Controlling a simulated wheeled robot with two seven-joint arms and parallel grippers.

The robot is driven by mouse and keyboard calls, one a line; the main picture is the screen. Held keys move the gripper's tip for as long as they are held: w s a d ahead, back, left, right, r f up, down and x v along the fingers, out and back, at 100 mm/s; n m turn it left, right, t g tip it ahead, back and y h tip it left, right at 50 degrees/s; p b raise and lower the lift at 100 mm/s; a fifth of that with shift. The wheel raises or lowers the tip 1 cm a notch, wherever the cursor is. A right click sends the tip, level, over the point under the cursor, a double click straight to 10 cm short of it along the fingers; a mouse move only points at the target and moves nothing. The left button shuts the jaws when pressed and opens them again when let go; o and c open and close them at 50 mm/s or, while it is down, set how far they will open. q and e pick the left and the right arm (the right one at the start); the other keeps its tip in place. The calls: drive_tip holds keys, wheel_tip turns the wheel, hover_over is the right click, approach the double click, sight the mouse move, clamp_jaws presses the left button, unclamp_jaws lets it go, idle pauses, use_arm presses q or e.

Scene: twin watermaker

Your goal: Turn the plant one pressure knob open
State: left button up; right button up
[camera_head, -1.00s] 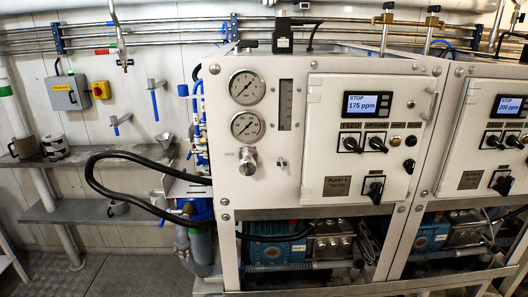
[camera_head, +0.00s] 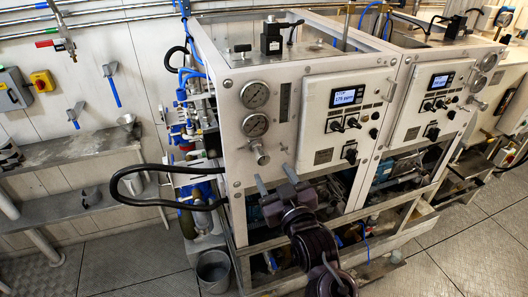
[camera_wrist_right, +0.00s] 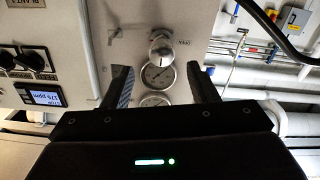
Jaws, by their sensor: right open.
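The plant one pressure knob (camera_head: 259,153) is a round silver knob on the lower left of the white front panel, below two round gauges. My right gripper (camera_head: 275,174) is open and empty, in front of the panel and a little below the knob in the head view. In the right wrist view, which is upside down, the knob (camera_wrist_right: 162,47) shows between and beyond the two dark fingers (camera_wrist_right: 159,67), apart from them. My left gripper is not in view.
The plant one door (camera_head: 345,105) carries a lit display and several dark switches right of the knob. A black hose (camera_head: 135,170) loops out at the left. A second plant cabinet (camera_head: 425,105) stands at the right. A grey bucket (camera_head: 213,272) is on the floor.

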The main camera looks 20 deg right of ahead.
sight(264, 161)
drive_tip(key=w+p, duration=0.1)
drive_tip(key=w, duration=0.1)
drive_tip(key=w+p, duration=0.1)
drive_tip(key=w, duration=0.3)
drive_tip(key=shift+w+a+r+p, duration=0.1)
drive_tip(key=shift+w+a+p, duration=0.15)
drive_tip(key=shift+p, duration=0.15)
drive_tip(key=shift+w, duration=0.4)
drive_tip(key=shift+d, duration=0.1)
drive_tip(key=c, duration=1)
